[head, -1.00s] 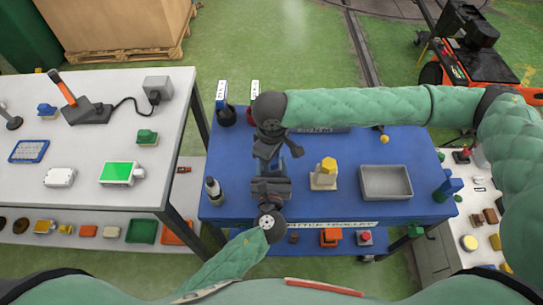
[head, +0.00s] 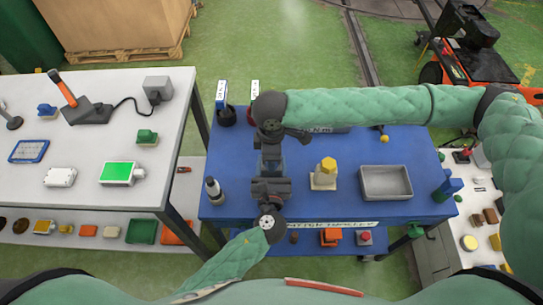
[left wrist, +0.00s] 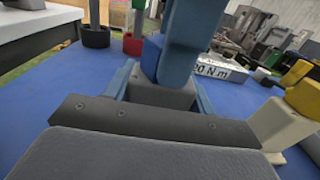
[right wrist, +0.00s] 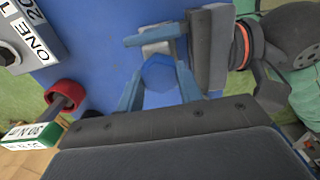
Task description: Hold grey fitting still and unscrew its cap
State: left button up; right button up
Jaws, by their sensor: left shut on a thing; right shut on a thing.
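The grey fitting (left wrist: 158,92) is upright on the blue table, between the blue fingers of my left gripper (head: 269,186), which is shut on it. Its blue hexagonal cap (right wrist: 160,73) sits on top, partly visible in the left wrist view (left wrist: 151,55). My right gripper (head: 271,162) comes in from above and is shut on the cap, one finger on either side in the right wrist view. In the head view the grippers hide the fitting and cap. I cannot tell how far the cap is turned.
A beige block with a yellow hexagonal top (head: 324,176) stands right of my grippers, with a grey tray (head: 386,196) beyond it. A dark bottle-like item (head: 214,191) is at left. Tools with red and dark round bases (left wrist: 132,43) stand at the back.

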jog(key=n, duration=0.5)
jog(key=shift+f+n, duration=0.1)
jog(key=shift+n, duration=0.3)
jog(key=o, duration=1.1)
jog(key=shift+o, duration=0.4)
jog(key=shift+r, duration=0.25)
jog(key=shift+r, duration=1.85)
